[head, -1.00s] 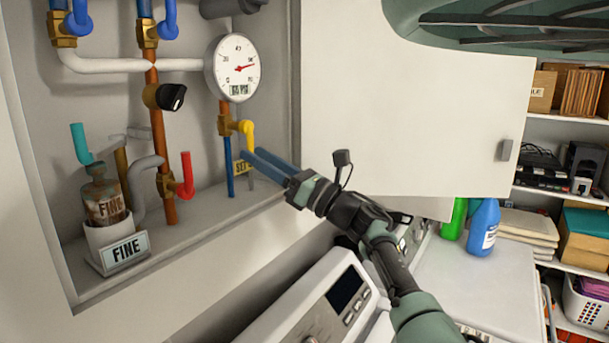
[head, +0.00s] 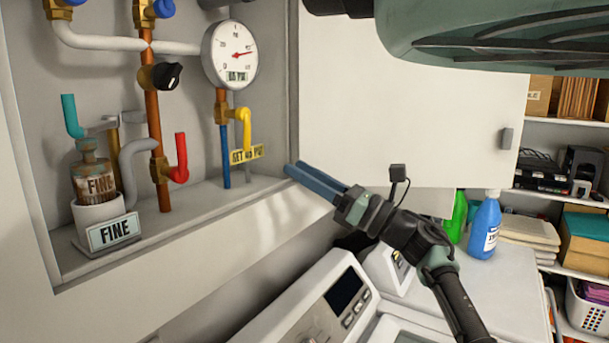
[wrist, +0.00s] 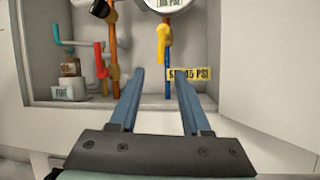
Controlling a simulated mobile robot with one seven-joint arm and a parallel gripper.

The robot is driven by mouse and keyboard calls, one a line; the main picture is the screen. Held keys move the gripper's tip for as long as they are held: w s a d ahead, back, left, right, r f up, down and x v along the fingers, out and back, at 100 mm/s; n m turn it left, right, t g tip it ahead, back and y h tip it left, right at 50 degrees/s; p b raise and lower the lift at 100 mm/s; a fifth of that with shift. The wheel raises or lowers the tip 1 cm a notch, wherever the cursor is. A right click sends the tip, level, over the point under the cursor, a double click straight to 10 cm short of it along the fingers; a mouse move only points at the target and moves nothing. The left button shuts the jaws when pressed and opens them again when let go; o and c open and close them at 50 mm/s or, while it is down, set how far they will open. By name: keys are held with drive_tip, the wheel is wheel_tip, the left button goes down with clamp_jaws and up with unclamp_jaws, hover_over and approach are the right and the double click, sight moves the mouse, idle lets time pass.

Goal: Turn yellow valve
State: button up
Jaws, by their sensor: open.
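The yellow valve (head: 243,124) is a bent yellow handle on a brass fitting, below the round pressure gauge (head: 230,55) in the wall cabinet. Its handle end points down. It also shows in the wrist view (wrist: 163,40), above and between my fingers. My gripper (head: 289,168) is open and empty, with its blue fingertips at the cabinet's lower right edge, below and to the right of the valve and apart from it. It also shows in the wrist view (wrist: 158,85). A yellow label (head: 247,154), partly readable as "SET", sits just below the handle.
A red valve handle (head: 180,158), a black knob (head: 167,76) and a teal handle (head: 71,116) are to the left. The open white cabinet door (head: 410,110) stands at right. A white machine (head: 310,308) lies below. A blue bottle (head: 484,228) stands at right.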

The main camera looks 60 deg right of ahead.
sight(247, 132)
drive_tip(key=shift+w+a, duration=0.1)
drive_tip(key=shift+w, duration=0.05)
drive_tip(key=shift+c, duration=1.1)
drive_tip(key=w+a+m, duration=0.1)
drive_tip(key=m, duration=0.1)
drive_tip(key=w+a+m+t, duration=0.1)
drive_tip(key=m, duration=0.1)
drive_tip(key=w+a+m+b, duration=0.1)
drive_tip(key=m, duration=0.1)
drive_tip(key=shift+w+a+r+t+h, duration=0.2)
drive_tip(key=shift+w+r+t+h, duration=0.1)
drive_tip(key=shift+h, duration=0.1)
clamp_jaws()
drive_tip(key=s+a+f+n+g+h+b, duration=0.1)
drive_tip(key=s+a+f+n+g+h, duration=0.2)
drive_tip(key=n+h, duration=0.95)
drive_tip(key=a+n+g+h+b, duration=0.2)
drive_tip(key=a+n+g+h, duration=0.3)
drive_tip(key=n, duration=1.5)
drive_tip(key=w+d+r, duration=0.2)
drive_tip(key=w+d+r+t, duration=0.1)
drive_tip(key=w+d+r, duration=0.1)
drive_tip(key=w+d, duration=0.1)
drive_tip(key=w+d+r+t+h+p, duration=0.1)
drive_tip(key=w+d+r, duration=0.1)
drive_tip(key=d, duration=0.1)
drive_tip(key=shift+w, duration=0.15)
drive_tip(key=shift+w+d, duration=0.3)
drive_tip(key=shift+w, duration=0.15)
